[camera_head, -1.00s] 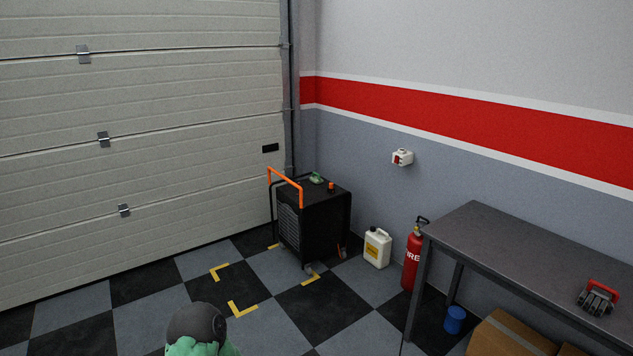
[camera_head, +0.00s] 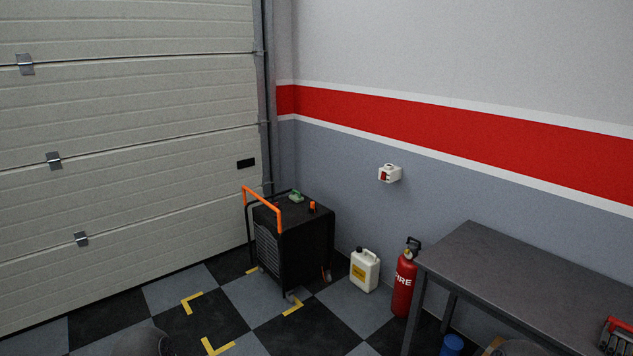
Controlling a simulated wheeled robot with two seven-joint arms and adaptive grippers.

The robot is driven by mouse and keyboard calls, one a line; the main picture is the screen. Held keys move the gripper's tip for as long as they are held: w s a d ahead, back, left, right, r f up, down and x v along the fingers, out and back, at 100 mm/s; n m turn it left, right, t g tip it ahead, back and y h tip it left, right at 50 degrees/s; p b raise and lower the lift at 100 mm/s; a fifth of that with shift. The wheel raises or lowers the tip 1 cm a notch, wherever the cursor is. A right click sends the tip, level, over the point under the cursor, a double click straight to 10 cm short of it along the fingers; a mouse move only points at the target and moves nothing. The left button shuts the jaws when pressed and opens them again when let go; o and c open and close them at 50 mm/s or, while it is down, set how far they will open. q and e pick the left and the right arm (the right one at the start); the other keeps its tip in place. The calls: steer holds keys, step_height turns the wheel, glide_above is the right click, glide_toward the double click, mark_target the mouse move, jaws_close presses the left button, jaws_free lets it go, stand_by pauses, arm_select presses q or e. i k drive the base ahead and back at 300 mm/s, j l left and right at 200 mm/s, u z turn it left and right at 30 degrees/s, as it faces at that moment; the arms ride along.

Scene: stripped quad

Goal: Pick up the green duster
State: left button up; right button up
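A small green object (camera_head: 296,197), which looks like the green duster, lies on top of a black boxy cart (camera_head: 295,245) in the corner by the shutter door. It is small in the head view, so its exact shape is hard to tell. No gripper shows in this view. Only dark rounded parts of my arms show at the bottom edge, at the lower left and lower right.
The cart has an orange handle (camera_head: 262,207). A cream jerrycan (camera_head: 364,270) and a red fire extinguisher (camera_head: 404,280) stand between it and a grey table (camera_head: 500,270). A blue can (camera_head: 452,345) is under the table. Checkered floor before the cart is clear.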

mark_target(297, 198)
steer(key=i+u, duration=0.1)
steer(key=i, duration=1.15)
steer(key=i+l+u, duration=0.1)
steer(key=i, duration=1.1)
